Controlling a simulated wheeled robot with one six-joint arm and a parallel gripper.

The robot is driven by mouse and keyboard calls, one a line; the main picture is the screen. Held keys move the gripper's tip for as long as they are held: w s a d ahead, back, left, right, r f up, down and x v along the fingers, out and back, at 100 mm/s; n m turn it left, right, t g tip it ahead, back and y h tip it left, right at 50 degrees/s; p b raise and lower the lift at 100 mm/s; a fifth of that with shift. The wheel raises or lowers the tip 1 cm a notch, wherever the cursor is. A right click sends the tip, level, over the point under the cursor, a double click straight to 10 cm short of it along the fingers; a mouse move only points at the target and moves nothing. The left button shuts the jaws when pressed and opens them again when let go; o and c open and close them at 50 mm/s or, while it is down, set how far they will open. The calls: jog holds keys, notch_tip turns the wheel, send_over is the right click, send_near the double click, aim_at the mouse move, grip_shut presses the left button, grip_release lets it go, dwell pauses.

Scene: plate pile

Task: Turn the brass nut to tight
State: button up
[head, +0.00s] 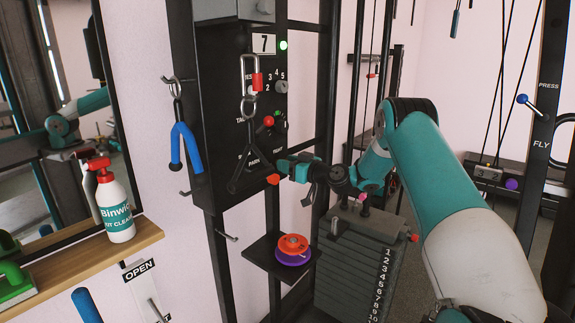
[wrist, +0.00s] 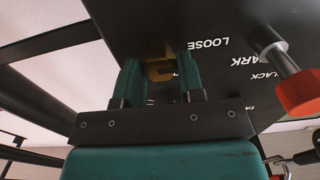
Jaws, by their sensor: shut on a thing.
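The brass nut (wrist: 158,68) is on the black panel (wrist: 215,20) and sits between the two teal fingers of my gripper (wrist: 160,82) in the wrist view. The fingers are shut on it. The word LOOSE is printed just right of the nut, with PARK and other labels further right. In the head view my gripper (head: 285,167) reaches from the right to the lower part of the panel (head: 220,120). The nut is hidden there. I cannot tell which mark the nut points to.
A red knob (wrist: 300,90) on a metal stem juts out close right of my gripper. A black triangular handle (head: 248,170) hangs by a carabiner in front of the panel. Orange and purple discs (head: 293,250) lie on a small shelf below. A weight stack (head: 350,265) stands under my arm.

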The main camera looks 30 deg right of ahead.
jog(key=shift+d+f+m+b, duration=0.1)
jog(key=shift+m+b, duration=0.25)
jog(key=shift+m, duration=4.15)
jog(key=shift+d+f+m+b, duration=0.1)
jog(key=shift+m+b, duration=0.25)
jog(key=shift+m, duration=4.15)
jog(key=o, duration=0.9)
jog(key=b+v, duration=0.5)
jog(key=v, duration=1.2)
jog(key=shift+s+b, duration=0.2)
jog(key=shift+b, duration=0.2)
